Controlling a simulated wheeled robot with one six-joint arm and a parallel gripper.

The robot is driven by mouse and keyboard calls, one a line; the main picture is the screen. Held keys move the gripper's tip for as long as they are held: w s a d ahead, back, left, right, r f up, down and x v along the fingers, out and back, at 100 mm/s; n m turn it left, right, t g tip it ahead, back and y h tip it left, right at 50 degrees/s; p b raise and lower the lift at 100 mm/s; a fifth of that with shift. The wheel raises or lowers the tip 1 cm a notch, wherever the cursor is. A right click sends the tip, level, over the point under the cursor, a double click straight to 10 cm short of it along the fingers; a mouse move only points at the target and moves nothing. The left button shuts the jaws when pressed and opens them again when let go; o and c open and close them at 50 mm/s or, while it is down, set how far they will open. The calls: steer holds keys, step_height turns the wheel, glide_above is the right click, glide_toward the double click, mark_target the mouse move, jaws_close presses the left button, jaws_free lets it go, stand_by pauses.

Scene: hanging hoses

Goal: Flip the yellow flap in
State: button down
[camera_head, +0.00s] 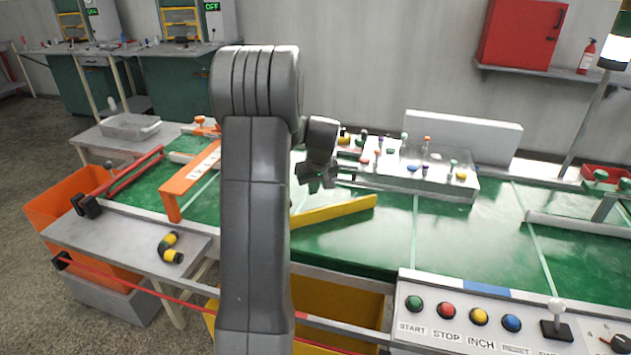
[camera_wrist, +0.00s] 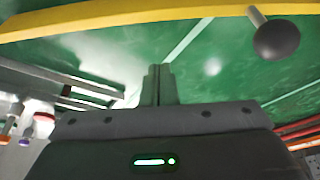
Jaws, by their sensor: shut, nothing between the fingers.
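The yellow flap (camera_head: 335,211) is a long bar lying slantwise over the green belt (camera_head: 470,240), its left end hidden behind my arm. In the wrist view the flap (camera_wrist: 120,17) crosses the top of the picture. A dark round knob (camera_wrist: 277,40) on a pale stem shows beside it at the upper right. My gripper (camera_head: 345,177) is above the belt, on the far side of the flap in the head view. Its fingers are together and empty in the wrist view (camera_wrist: 158,72), pointing toward the flap with green belt showing between.
An orange bridge (camera_head: 190,180) spans the belt to the left. A tray of coloured knobs (camera_head: 415,170) stands behind my gripper. A button panel (camera_head: 470,320) is at the front right. A black-and-yellow curved piece (camera_head: 170,248) lies on the left grey shelf.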

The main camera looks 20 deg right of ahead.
steer(key=x, duration=0.4)
steer(key=s, duration=0.3)
steer(key=shift+s+r, duration=0.2)
steer(key=shift+s, duration=0.05)
steer(key=shift+s+f, duration=0.1)
steer(key=shift+s, duration=0.15)
steer(key=shift+s, duration=0.15)
